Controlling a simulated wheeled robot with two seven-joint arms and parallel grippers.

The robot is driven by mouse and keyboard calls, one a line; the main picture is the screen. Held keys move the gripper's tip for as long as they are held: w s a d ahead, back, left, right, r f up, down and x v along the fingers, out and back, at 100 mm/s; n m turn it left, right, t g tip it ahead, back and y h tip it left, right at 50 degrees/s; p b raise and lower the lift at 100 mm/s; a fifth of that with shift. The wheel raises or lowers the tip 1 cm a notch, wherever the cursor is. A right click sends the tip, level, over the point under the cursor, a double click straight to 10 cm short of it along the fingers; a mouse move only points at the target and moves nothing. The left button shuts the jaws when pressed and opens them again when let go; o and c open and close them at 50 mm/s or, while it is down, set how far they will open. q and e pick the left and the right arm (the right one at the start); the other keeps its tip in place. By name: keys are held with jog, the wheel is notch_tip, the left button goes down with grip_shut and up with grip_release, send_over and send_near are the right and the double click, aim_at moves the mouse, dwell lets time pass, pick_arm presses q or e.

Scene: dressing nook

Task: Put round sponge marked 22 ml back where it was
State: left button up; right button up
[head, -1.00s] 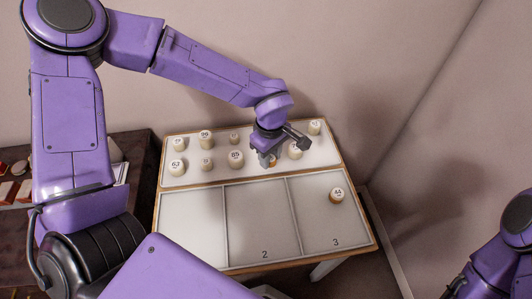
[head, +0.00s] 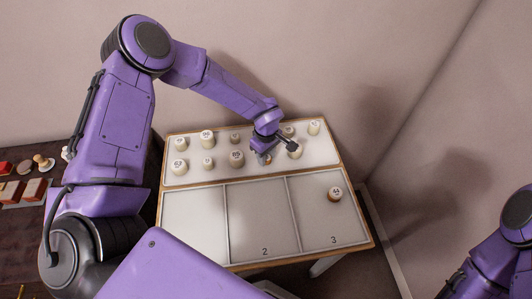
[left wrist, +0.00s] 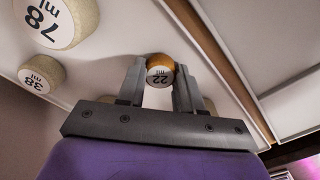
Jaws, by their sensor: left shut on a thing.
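The round sponge marked 22 ml (left wrist: 160,72) has a white labelled top and an orange-brown side. My left gripper (head: 263,158) is shut on it, with one finger on each side in the left wrist view. In the head view the gripper is low over the right half of the pale back strip (head: 222,173), and hides most of the sponge. I cannot tell whether the sponge touches the strip. My right arm shows at the right edge, but its gripper is out of view.
Sponges marked 78 ml (left wrist: 52,22) and 38 ml (left wrist: 40,75) are close by. Several others, including one marked 85 (head: 236,158), stand on the strip. A sponge marked 44 (head: 335,194) stands in compartment 3; compartment 2 (head: 262,215) is bare.

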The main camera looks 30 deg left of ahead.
pick_arm(q)
jog(key=o, duration=1)
jog(key=shift+f, duration=0.15)
notch_tip(320, 180, up, 12)
jog(key=shift+r+b, duration=0.25)
jog(key=shift+b, duration=0.2)
